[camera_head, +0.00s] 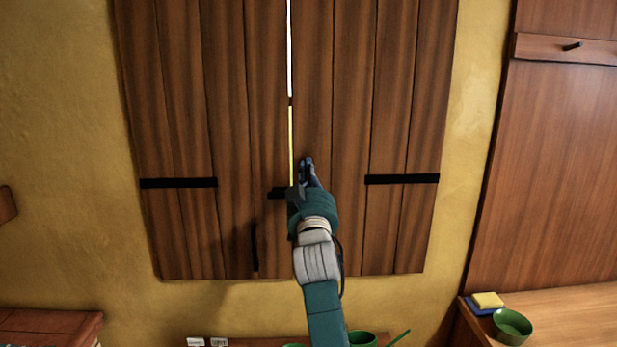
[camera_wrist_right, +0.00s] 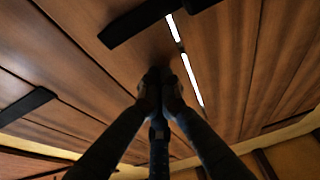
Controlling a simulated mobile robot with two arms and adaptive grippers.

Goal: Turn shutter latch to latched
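Two brown plank shutters, left (camera_head: 190,110) and right (camera_head: 350,110), hang nearly closed with a thin bright gap between them. I see nothing clearly held, and contact with the shutter cannot be told. My left gripper is not in view.
Black straps (camera_head: 178,183) and (camera_head: 402,179) lie on the shutters. A dark upright strip (camera_head: 255,248) is low on the left shutter. A green bowl (camera_head: 512,326) and yellow sponge (camera_head: 488,300) sit on the right counter (camera_head: 575,315). Green items stand below the window.

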